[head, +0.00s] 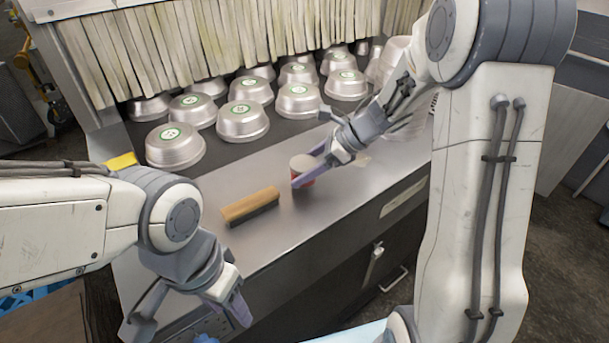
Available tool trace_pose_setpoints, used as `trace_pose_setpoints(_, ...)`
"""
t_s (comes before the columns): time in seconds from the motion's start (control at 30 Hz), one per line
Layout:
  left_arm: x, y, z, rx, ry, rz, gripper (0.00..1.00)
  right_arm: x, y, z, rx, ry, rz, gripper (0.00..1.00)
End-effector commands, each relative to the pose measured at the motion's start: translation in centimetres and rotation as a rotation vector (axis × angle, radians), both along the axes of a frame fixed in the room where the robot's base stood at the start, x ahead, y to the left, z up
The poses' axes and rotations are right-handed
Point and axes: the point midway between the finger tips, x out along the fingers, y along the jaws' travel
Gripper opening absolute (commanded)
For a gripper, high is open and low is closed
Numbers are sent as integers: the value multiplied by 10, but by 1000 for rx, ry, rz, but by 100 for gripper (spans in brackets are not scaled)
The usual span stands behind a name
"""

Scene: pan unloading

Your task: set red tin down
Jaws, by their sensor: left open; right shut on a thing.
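The red tin (303,164) has a pale round top and is at the metal counter (345,196), right of the brush. My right gripper (307,170) is shut on the tin, reaching it from the upper right. The tin looks upright, and its base is at or very near the counter surface; I cannot tell if it touches. My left gripper (238,306) is open and empty, low in front of the counter's front side, well apart from the tin.
A wooden-backed brush (250,206) lies on the counter left of the tin. Several upturned metal pans with green labels (243,121) stand on the dark belt behind, under a strip curtain (200,45). A stack of pans (396,62) stands at the right. Bare counter lies around the tin.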

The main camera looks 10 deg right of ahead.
Motion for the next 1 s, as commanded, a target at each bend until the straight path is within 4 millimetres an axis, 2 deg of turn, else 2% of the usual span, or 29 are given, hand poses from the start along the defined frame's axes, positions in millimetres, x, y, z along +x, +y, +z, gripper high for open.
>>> trace_pose_setpoints(0.03,0,0,0,0,0,0,50,-1,0,-9,2,6,-1,2)
trace_pose_setpoints(0.17,0,0,-1,0,0,0,50,0,0,-22,1,2,-1,2)
trace_pose_setpoints(0.57,0,0,-6,0,0,0,50,0,-1,-28,1,0,0,2)
trace_pose_setpoints(0.6,0,0,-4,0,0,0,50,0,-1,-27,0,0,0,88)
trace_pose_setpoints(0.63,0,0,-4,0,0,0,50,0,-1,-26,0,0,0,100)
trace_pose_setpoints(1.0,0,0,1,0,0,0,50,-1,-2,-20,1,-1,-1,100)
